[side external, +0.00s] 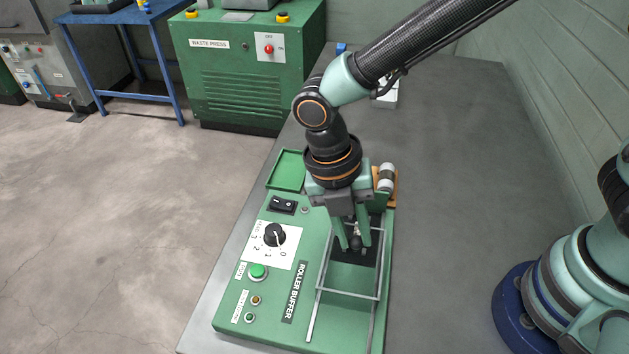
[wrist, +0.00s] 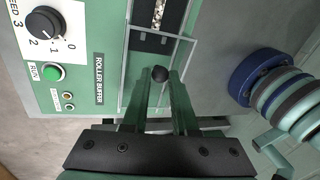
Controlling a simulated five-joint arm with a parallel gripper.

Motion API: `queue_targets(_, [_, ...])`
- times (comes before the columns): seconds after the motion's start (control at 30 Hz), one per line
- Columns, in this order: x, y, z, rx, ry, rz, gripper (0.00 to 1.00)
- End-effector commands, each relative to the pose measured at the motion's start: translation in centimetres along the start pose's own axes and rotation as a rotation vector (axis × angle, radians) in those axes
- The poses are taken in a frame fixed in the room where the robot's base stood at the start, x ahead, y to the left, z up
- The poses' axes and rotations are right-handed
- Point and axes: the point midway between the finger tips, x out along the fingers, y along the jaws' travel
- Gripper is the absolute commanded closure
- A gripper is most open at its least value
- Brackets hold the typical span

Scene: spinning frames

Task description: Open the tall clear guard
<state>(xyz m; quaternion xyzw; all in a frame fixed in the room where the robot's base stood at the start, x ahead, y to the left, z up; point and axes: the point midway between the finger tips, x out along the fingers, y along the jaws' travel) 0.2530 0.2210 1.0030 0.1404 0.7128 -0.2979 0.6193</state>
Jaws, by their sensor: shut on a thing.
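The clear guard (side external: 348,294) shows as thin grey frame edges with see-through panels over the right part of the green roller buffer (side external: 233,312). In the wrist view the guard's edge (wrist: 165,33) lies just beyond my fingers. My gripper (side external: 354,241) points down at the guard, its two green fingers closed around a small round black knob (wrist: 160,73). The knob sits between the fingertips in the wrist view. How the knob joins the guard is partly hidden by the fingers. I cannot tell how far the guard is tilted.
The panel left of the guard carries a black dial (side external: 274,235), a rocker switch (side external: 283,204) and a green button (side external: 258,271). White rollers (side external: 386,177) stand behind at the right. The grey bench (side external: 455,200) is clear to the right, up to a blue-based arm (side external: 515,310).

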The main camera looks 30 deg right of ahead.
Motion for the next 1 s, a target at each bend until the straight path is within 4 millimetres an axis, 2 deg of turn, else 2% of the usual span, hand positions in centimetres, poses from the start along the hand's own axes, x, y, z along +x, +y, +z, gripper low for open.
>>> queue_targets(0.1, [-0.1, 0.8, -2.6, -0.008, -0.021, 0.007, 1.00])
queue_targets(0.23, [-0.1, 1.0, -4.3, -0.005, -0.034, 0.005, 1.00])
queue_targets(0.37, [-0.1, 1.1, -5.0, -0.002, -0.039, 0.004, 1.00])
queue_targets(0.63, [-0.1, 1.1, -4.9, 0.000, -0.039, 0.004, 1.00])
queue_targets(0.67, [-0.1, 1.1, -4.9, 0.000, -0.039, 0.004, 0.62])
queue_targets(0.7, [-0.1, 1.1, -4.9, 0.000, -0.038, 0.003, 0.47])
queue_targets(0.73, [-0.1, 1.0, -4.9, 0.000, -0.038, 0.002, 0.43])
queue_targets(1.0, [0.0, 0.9, -4.9, 0.000, -0.038, -0.004, 0.43])
